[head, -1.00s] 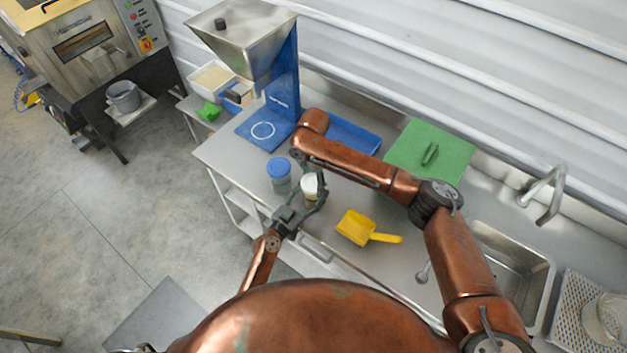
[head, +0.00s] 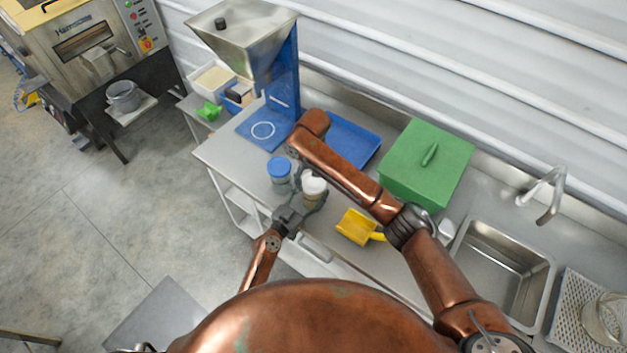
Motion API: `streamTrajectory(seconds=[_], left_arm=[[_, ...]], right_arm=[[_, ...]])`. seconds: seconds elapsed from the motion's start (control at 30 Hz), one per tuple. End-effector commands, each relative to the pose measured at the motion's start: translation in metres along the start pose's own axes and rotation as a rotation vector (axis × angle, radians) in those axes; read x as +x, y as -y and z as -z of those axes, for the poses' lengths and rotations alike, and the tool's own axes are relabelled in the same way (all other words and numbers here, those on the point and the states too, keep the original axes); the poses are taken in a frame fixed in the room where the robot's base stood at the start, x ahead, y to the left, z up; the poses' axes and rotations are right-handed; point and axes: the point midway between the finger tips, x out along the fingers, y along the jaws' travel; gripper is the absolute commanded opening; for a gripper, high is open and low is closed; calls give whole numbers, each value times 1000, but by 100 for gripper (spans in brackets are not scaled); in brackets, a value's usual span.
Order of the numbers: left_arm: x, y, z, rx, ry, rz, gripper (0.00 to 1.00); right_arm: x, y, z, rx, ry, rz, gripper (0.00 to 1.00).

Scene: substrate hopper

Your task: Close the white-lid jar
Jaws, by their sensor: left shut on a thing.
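The white-lid jar (head: 311,199) stands near the front edge of the steel counter. Its white lid (head: 314,186) sits on top; I cannot tell how tight it is. My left gripper (head: 305,201) is shut on the jar's body from the front, partly hiding it. My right gripper (head: 296,172) points down between the white-lid jar and the blue-lid jar (head: 280,173), just left of the white lid. It is small, dark and partly hidden by the arm, so its opening is unclear.
A yellow scoop (head: 355,227) lies right of the jar, partly under my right arm. Behind are a blue tray (head: 352,143), a green lidded box (head: 427,166) and the hopper (head: 240,35) on its blue stand. A sink (head: 503,266) is at the right.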

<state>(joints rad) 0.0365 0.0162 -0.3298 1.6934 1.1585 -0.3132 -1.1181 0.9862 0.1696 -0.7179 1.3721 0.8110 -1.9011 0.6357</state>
Motion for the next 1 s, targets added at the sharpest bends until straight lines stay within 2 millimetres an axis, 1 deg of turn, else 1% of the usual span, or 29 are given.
streamTrajectory(seconds=[0.03, 0.2, 0.53, 0.67, 0.83, 0.9, 1.0], left_arm=[[0, -1, 0, 0, 0, -2, 0], [0, -1, 0, -1, 0, -2, 0], [0, -1, 0, -1, 0, -2, 0], [0, -1, 0, -1, 0, -2, 0], [0, -1, 0, -1, 0, -2, 0], [0, -1, 0, -1, 0, -2, 0], [0, -1, 0, -1, 0, -2, 0]], right_arm=[[-1, 0, 0, -1, -2, 0, 66], [-1, 0, 0, -2, -1, 0, 77], [-3, 0, 0, -4, -2, 0, 78], [-14, 0, 1, -4, -2, 0, 78], [-37, 0, 1, -5, -3, 1, 78], [-43, 0, 0, -5, -1, 1, 78], [-46, 0, 0, -4, 0, 0, 78]])
